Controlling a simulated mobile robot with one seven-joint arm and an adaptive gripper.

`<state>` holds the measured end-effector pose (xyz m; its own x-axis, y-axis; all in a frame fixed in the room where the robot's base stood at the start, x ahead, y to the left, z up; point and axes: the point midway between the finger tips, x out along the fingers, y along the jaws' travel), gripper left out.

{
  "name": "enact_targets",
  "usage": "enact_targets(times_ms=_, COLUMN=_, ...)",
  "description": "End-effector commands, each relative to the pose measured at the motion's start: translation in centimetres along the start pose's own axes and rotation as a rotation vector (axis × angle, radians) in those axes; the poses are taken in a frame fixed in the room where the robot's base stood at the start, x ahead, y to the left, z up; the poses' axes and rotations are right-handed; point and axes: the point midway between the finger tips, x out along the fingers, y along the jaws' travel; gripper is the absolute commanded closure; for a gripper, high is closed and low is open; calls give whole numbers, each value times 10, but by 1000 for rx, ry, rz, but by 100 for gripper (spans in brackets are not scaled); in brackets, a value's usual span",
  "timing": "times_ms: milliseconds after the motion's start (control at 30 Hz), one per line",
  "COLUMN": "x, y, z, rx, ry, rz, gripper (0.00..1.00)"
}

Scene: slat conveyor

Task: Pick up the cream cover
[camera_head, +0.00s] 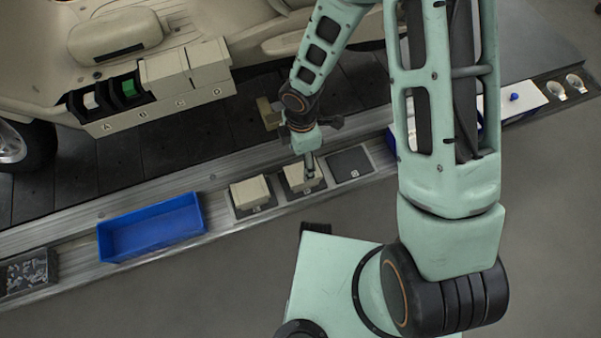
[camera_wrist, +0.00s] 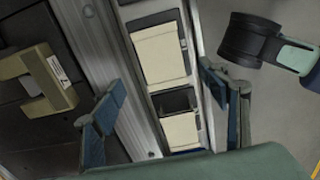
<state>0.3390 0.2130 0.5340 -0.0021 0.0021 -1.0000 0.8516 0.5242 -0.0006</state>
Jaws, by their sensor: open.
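Two cream covers sit on dark square pads on the rail. One cream cover (camera_head: 250,193) is on the left pad; the other cream cover (camera_head: 296,178) is on the middle pad, partly hidden by my gripper (camera_head: 311,172). In the wrist view a larger cream cover (camera_wrist: 160,54) lies ahead of the fingers, and another cover (camera_wrist: 181,131) lies lower, beside a dark recess. My gripper (camera_wrist: 168,105) is open, its fingers apart with nothing held. Whether a finger touches the middle cover cannot be told.
A blue tray (camera_head: 150,228) stands left of the pads. An empty pad (camera_head: 350,164) lies to the right. Lettered boxes (camera_head: 160,108) hang by the vehicle, two with cream lids (camera_head: 208,62). A tan bracket (camera_wrist: 40,80) is on the vehicle side of my gripper.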

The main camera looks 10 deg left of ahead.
Motion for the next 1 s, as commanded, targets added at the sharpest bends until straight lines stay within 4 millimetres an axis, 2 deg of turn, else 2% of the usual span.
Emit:
enact_targets(times_ms=33, x=11, y=-1, z=-1, rx=-1, ry=0, rz=-2, gripper=32)
enact_targets(times_ms=200, x=38, y=0, z=0, rx=0, ry=-2, rz=0, gripper=32)
enact_targets(times_ms=433, x=55, y=-1, z=2, rx=2, ry=-2, rz=0, gripper=32)
enact_targets(times_ms=700, x=93, y=-4, z=3, rx=2, ry=-2, rz=0, gripper=32)
enact_targets(times_ms=933, x=94, y=-3, z=4, rx=4, ry=-1, rz=3, gripper=32)
enact_targets(times_ms=1000, x=94, y=-3, z=4, rx=4, ry=-1, rz=3, gripper=37)
